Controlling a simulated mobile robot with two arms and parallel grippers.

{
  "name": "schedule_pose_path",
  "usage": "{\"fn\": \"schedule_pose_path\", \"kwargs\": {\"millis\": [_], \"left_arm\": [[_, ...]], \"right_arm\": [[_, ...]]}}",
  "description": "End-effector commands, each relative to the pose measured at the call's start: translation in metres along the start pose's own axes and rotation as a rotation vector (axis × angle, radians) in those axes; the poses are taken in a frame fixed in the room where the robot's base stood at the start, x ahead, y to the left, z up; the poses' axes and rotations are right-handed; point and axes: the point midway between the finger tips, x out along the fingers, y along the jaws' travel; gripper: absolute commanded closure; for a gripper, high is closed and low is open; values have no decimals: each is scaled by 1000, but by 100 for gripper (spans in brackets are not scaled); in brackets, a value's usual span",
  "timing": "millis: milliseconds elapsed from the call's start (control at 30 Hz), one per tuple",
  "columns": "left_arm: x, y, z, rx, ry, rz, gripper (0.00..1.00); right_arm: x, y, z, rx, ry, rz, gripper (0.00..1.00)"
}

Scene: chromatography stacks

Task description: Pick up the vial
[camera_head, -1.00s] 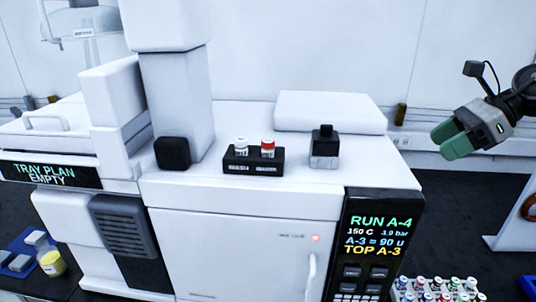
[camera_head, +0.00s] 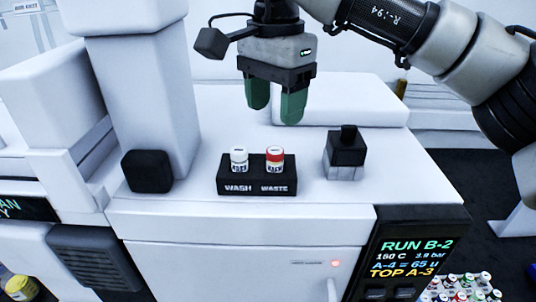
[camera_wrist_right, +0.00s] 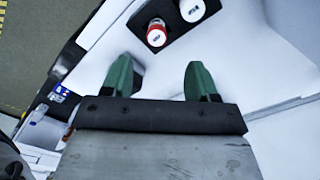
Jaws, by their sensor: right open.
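Two small vials stand upright in a black holder (camera_head: 228,188) on top of the white instrument. The white-capped vial (camera_head: 239,159) is on the left, over the word WASH. The red-and-white vial (camera_head: 274,160) is on the right, over WASTE. My right gripper (camera_head: 274,102) is open and empty, its green fingers pointing down above and behind the holder. In the right wrist view, the red-rimmed vial (camera_wrist_right: 156,34) lies ahead of the gap between the open fingers (camera_wrist_right: 160,78), with the white vial (camera_wrist_right: 192,9) beside it. My left gripper is out of view.
A black-topped block (camera_head: 346,150) stands right of the holder, and a white column (camera_head: 140,95) rises to its left. A rack of several coloured-cap vials (camera_head: 462,290) is at the lower right. The display (camera_head: 415,258) reads RUN B-2, TOP A-3.

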Motion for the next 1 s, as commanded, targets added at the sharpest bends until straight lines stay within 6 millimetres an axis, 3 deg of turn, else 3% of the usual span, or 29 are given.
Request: {"fn": "schedule_pose_path", "kwargs": {"millis": [133,300,633,933,1000], "left_arm": [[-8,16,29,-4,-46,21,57],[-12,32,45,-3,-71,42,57],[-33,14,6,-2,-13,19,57],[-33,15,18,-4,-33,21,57],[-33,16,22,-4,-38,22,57]], "right_arm": [[22,0,-1,1,-1,1,41],[35,0,0,2,-2,0,41],[77,-3,-2,3,-2,0,41],[86,-3,-1,3,-1,-2,41],[85,-3,-1,3,-1,-2,50]]}}
